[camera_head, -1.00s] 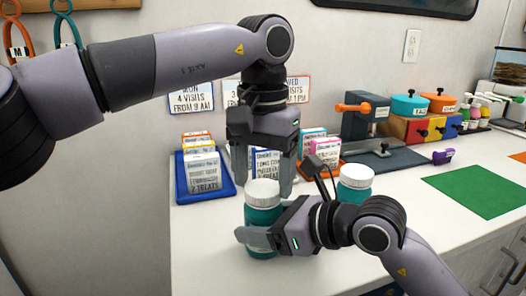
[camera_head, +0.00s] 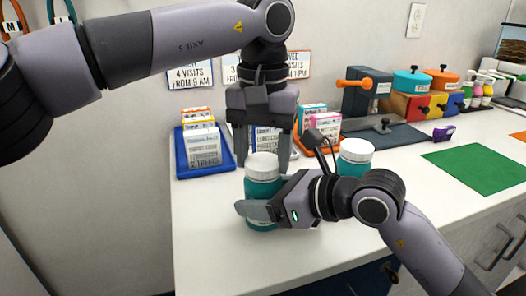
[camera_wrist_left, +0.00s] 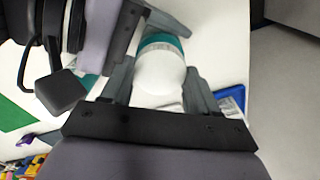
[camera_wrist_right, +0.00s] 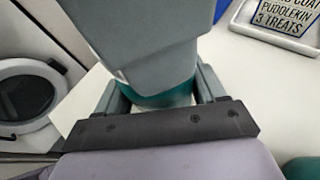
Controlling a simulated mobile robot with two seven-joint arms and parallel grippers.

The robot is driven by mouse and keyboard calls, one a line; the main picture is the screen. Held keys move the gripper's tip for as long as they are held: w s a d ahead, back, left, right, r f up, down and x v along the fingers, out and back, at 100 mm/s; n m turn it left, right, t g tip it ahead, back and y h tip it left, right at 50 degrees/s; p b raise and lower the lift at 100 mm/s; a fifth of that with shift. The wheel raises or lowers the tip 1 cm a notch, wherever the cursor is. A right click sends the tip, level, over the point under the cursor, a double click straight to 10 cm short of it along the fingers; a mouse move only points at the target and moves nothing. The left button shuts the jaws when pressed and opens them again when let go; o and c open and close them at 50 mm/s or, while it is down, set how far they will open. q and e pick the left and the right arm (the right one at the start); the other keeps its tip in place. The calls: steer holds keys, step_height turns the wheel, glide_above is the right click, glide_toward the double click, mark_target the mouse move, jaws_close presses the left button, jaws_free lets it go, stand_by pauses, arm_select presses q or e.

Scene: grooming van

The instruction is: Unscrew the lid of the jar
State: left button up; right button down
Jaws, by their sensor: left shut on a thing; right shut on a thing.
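The jar (camera_head: 262,190) is teal with a white lid (camera_head: 262,165) and stands upright at the counter's front left. My left gripper (camera_head: 262,158) comes down from above, its fingers on either side of the lid, shut on it. In the left wrist view the white lid (camera_wrist_left: 160,75) sits between the fingers, with the teal body beyond. My right gripper (camera_head: 262,208) comes in low from the right, shut around the jar's body. In the right wrist view a strip of the teal body (camera_wrist_right: 160,98) shows between its fingers; my left gripper hides much of the rest.
A second teal jar (camera_head: 356,152) with a white lid stands just behind my right wrist. A blue tray (camera_head: 222,168) of cards is behind left. An orange tray (camera_head: 308,146), grey clamp-like device (camera_head: 362,100) and green mat (camera_head: 480,165) lie farther right. The front counter is clear.

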arm_select(q)
steer(key=n, duration=0.7)
steer(key=shift+n, duration=0.4)
steer(key=n, duration=0.4)
steer(key=shift+n, duration=0.3)
steer(key=n, duration=0.7)
steer(key=shift+r+n, duration=0.1)
steer(key=shift+n, duration=0.2)
steer(key=n, duration=2.6)
steer(key=shift+r, duration=0.1)
steer(key=n, duration=0.5)
steer(key=shift+n, duration=0.3)
